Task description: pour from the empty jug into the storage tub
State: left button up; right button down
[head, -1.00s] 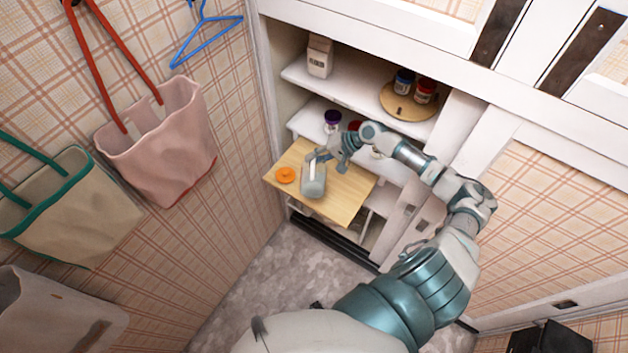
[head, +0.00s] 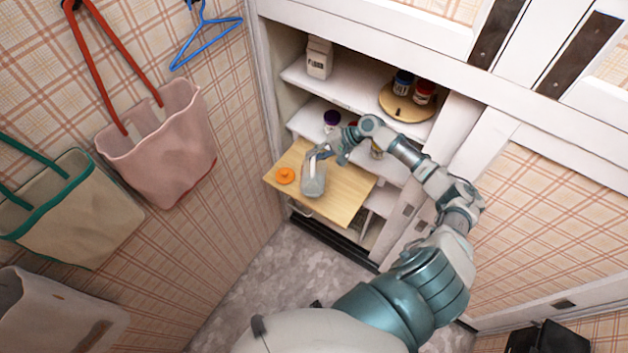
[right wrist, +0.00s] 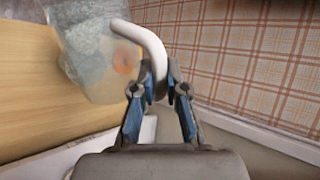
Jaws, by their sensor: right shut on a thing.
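The jug (head: 313,181) is translucent and grey, with a white handle. It is over the pull-out wooden board, and I cannot tell whether its base touches the board. My right gripper (head: 322,154) is at its far side in the head view. In the right wrist view the two fingers (right wrist: 159,88) are closed on the jug's white handle (right wrist: 148,45), and the clear body of the jug (right wrist: 85,50) is at upper left. I see no contents in it. I cannot pick out the storage tub. My left gripper is out of view.
An orange lid-like disc (head: 285,175) lies on the wooden board (head: 345,195), left of the jug. Shelves behind hold a flour carton (head: 319,58), a round wooden tray (head: 395,108) with jars and a purple-topped jar (head: 331,118). Bags hang on the left wall.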

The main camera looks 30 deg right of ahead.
jog(key=shift+w+d, duration=0.1)
jog(key=shift+d, duration=0.15)
jog(key=shift+w, duration=0.2)
jog(key=shift+w+d+m+g+y+p, duration=0.4)
jog(key=shift+w+d, duration=0.1)
jog(key=shift+w, duration=0.1)
dwell(0.7)
jog(key=shift+s+a+r, duration=0.15)
jog(key=shift+s, duration=0.15)
jog(key=shift+s+a+r+n+t+h+b, duration=0.15)
jog(key=shift+s+a+n+t+h+b, duration=0.35)
jog(key=shift+s+n+t+h, duration=0.3)
jog(key=shift+s+a+r, duration=0.1)
jog(key=shift+a+r, duration=0.1)
jog(key=shift+r, duration=0.1)
jog(key=shift+a+n+t, duration=0.1)
jog(key=shift+n+t, duration=0.2)
